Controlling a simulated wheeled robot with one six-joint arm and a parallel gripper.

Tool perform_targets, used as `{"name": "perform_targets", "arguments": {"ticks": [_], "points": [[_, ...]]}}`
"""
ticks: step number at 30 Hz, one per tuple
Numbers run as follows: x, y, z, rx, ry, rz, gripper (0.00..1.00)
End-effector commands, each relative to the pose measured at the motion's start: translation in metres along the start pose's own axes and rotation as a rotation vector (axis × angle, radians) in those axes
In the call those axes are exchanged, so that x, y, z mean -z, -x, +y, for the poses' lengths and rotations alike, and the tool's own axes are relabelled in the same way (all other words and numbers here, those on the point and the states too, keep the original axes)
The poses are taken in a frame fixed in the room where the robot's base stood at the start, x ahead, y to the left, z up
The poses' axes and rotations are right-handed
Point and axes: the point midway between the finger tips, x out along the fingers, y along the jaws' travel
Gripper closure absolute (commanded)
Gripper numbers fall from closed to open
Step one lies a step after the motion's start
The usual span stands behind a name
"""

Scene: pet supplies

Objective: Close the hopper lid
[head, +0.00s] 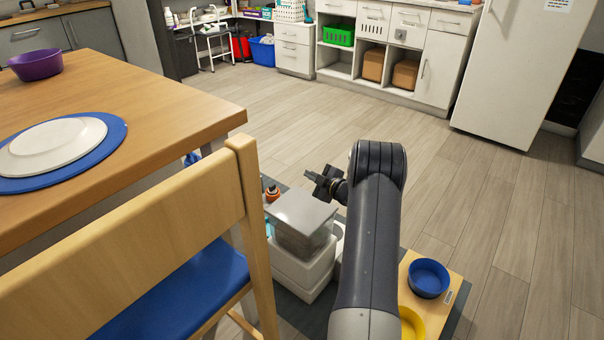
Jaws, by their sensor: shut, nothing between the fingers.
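The hopper (299,242) is a grey, see-through-looking box on a white base (302,270), on a dark mat beside the chair. A flat grey lid (303,209) lies over its top. From this angle I cannot tell whether the lid sits fully down or stands slightly raised. My gripper (317,178) is dark and shut, with nothing in it. It shows just above and beyond the lid's far right corner in the picture; I cannot tell whether it touches the lid. My arm hides part of the area right of the hopper.
A wooden chair (190,220) with a blue seat and a table (150,100) stand close on the left. A blue bowl (428,277) and a yellow bowl (411,324) sit on a wooden board at right. The floor beyond is clear.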

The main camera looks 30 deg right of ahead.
Motion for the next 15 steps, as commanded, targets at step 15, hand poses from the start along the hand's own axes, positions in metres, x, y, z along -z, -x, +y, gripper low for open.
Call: {"name": "perform_targets", "arguments": {"ticks": [15], "points": [[-0.096, -0.024, -0.014, 0.117, -0.466, 0.001, 1.0]]}}
